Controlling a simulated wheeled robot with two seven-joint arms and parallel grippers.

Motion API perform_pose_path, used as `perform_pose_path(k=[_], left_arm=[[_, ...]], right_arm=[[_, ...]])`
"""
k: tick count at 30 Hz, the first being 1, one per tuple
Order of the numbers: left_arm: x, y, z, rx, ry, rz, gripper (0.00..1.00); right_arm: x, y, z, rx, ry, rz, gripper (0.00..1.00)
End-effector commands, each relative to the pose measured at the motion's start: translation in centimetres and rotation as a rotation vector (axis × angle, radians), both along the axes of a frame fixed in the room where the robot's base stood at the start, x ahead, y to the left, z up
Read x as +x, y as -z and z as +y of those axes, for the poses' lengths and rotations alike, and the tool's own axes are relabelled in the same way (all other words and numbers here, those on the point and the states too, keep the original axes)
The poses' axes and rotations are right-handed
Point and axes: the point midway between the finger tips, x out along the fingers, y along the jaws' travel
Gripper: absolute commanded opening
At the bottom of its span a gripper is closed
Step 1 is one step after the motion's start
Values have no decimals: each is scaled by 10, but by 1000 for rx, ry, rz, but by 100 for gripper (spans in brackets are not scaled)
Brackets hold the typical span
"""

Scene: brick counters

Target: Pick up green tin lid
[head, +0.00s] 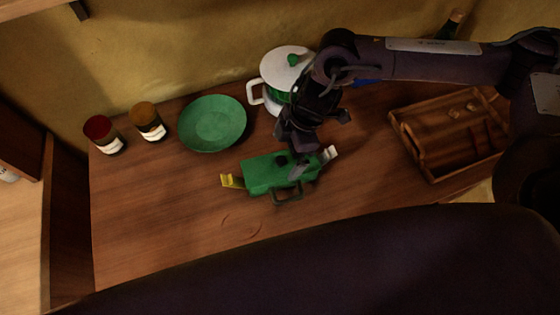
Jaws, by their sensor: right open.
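A green tin (262,178) lies on the wooden counter, with a yellow clasp at its left end, a pale clasp at its right end and a dark handle at the front. Its flat green top looks like the lid, but I cannot make out a seam between lid and tin. My right gripper (291,166) points down over the right part of the green top, open, and hides some of it. I cannot tell whether the fingertips touch the lid. My left gripper is not in view.
A green plate (212,124) lies behind and left of the tin. A white pot (284,62) with a green knob stands behind my gripper. Two jars, one red-topped (102,135) and one brown-topped (147,121), stand at left. A wooden tray (432,168) is at right. The counter's front left is clear.

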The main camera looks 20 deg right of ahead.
Motion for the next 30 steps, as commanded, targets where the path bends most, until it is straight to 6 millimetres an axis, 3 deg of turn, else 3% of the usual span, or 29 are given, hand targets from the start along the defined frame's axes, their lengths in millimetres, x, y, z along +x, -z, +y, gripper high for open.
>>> perform_pose_path(k=[4, 9, 17, 28, 30], left_arm=[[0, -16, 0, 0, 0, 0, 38], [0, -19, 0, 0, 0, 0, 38], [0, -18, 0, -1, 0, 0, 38], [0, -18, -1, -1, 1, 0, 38], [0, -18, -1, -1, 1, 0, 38]], right_arm=[[0, 19, 3, -3, 0, 4, 100], [1, 40, 9, 0, 0, 1, 100], [1, 44, 9, -1, 0, 0, 100], [1, 44, 9, -1, 1, 0, 53], [1, 43, 9, 0, 1, 0, 51]])
